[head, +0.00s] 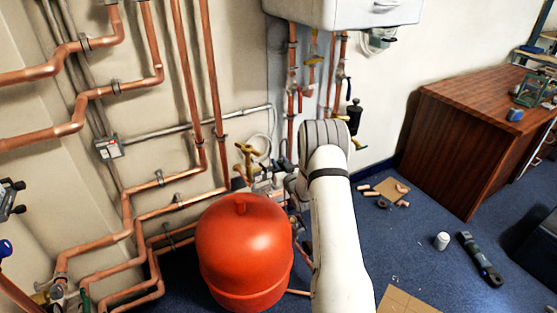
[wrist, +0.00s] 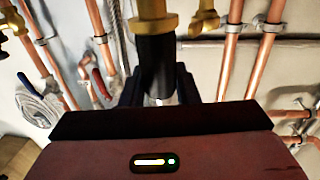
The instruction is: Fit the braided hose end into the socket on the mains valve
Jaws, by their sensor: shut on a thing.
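In the wrist view my gripper (wrist: 158,92) is shut, its dark fingers on either side of a black cylindrical piece with a silvery lower part, which I take to be the braided hose end (wrist: 156,62). A brass fitting (wrist: 154,25), apparently the socket of the mains valve, lies directly above it in line. The two meet in the picture; I cannot tell how deep the end sits. In the head view a brass valve (head: 246,156) stands behind the red tank, left of my arm. My gripper's fingertips and the hose end are not clear there.
A red tank (head: 243,250) stands close left of my arm. Copper pipes (head: 180,90) cover the wall, and a white boiler (head: 345,12) hangs above. In the wrist view, copper pipes (wrist: 266,40) flank the fitting. Open blue floor (head: 420,215) lies right, with loose parts and a wooden desk (head: 450,145).

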